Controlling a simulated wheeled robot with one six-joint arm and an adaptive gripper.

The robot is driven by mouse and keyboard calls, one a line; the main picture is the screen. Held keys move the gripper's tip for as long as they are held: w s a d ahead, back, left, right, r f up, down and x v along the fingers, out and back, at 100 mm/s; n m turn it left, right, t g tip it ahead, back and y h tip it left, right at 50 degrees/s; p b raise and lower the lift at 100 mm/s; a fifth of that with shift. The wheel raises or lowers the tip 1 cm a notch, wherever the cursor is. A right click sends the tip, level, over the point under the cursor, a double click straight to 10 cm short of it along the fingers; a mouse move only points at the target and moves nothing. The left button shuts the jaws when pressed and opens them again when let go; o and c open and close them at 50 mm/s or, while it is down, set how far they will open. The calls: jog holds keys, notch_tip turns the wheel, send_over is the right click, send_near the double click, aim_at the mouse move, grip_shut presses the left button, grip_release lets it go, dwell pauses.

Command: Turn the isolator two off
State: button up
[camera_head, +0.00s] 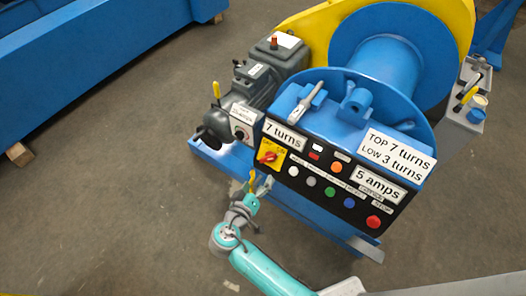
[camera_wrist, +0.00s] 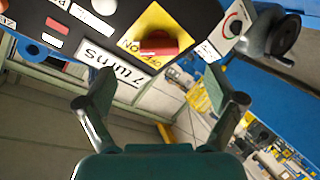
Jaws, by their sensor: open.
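A red rotary switch knob (camera_head: 267,157) sits on a yellow plate (camera_head: 277,149) at the left end of the black control panel. In the wrist view the red knob (camera_wrist: 160,43) is ahead of my gripper (camera_wrist: 158,86), near the middle, with an "ON" mark beside it. A second rotary switch (camera_head: 240,133) sits on a white plate on the grey motor unit; its plate also shows in the wrist view (camera_wrist: 232,25). I cannot read which is isolator two. My gripper (camera_head: 258,184) is open and empty, below and left of the red knob, apart from it.
A blue winch drum (camera_head: 385,62) stands behind. A lever with a yellow grip (camera_head: 216,90) rises near the motor. The floor at left is clear.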

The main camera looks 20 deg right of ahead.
aim_at(266, 160)
jog(key=shift+m+h, duration=0.3)
jog(key=x, duration=0.3)
jog(key=w+r+x, duration=0.1)
jog(key=x, duration=0.3)
jog(key=a+x, duration=0.1)
jog(key=x, duration=0.2)
jog(key=shift+w+d, duration=0.3)
jog(key=shift+w, duration=0.2)
jog(key=shift+c, duration=0.3)
jog(key=c, duration=1.1)
